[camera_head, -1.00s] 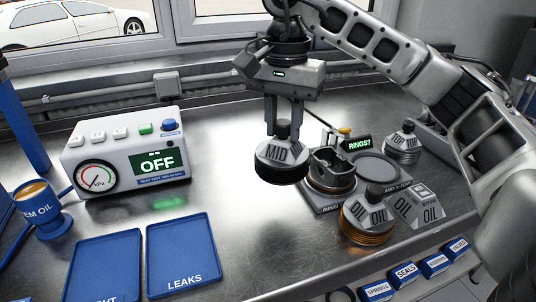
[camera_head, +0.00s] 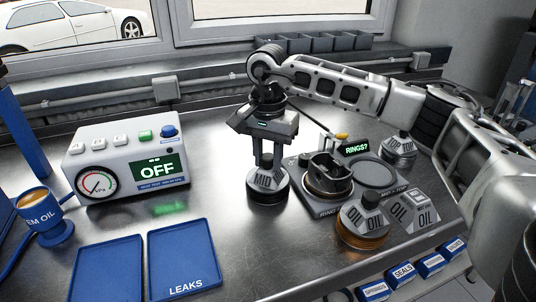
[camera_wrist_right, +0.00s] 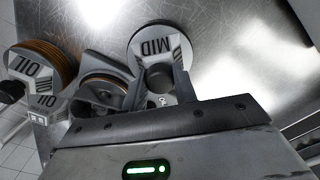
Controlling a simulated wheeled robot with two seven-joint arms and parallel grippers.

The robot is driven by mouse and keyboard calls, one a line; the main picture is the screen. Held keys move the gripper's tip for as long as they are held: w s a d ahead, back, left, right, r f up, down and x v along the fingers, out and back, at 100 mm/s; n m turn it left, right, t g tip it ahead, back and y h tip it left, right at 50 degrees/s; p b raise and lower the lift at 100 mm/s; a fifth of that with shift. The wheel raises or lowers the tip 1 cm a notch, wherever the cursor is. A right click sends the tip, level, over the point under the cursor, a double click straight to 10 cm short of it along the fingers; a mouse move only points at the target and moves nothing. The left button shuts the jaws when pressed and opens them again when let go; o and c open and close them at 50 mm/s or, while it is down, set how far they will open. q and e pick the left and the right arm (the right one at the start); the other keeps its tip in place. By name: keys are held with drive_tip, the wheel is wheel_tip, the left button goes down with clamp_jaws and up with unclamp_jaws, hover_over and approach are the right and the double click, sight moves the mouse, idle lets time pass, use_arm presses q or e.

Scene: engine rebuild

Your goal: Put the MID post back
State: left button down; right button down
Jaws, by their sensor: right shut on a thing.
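The MID post (camera_head: 267,186) is a grey, round, knobbed piece labelled MID. It is upright at the left of the grey ring stand (camera_head: 312,207), apart from it, on or just above the steel bench. My right gripper (camera_head: 270,163) is shut on its knob from above. In the right wrist view the MID post (camera_wrist_right: 160,48) shows between the fingers (camera_wrist_right: 160,85). I cannot tell whether its base touches the bench. My left gripper does not show.
The stand carries a ringed metal part (camera_head: 330,172) and an empty round pad (camera_head: 372,172), with a RINGS? sign (camera_head: 357,147) behind. The OIL post (camera_head: 362,222) and TOP post (camera_head: 398,147) stand nearby. The gauge box (camera_head: 125,165) and LEAKS tray (camera_head: 184,262) are left; bench between is clear.

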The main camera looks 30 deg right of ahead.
drive_tip(key=shift+f, duration=0.15)
drive_tip(key=c, duration=1.1)
unclamp_jaws()
wheel_tip(320, 180, up, 12)
drive_tip(key=shift+r+b, duration=0.2)
drive_tip(key=shift+b, duration=0.2)
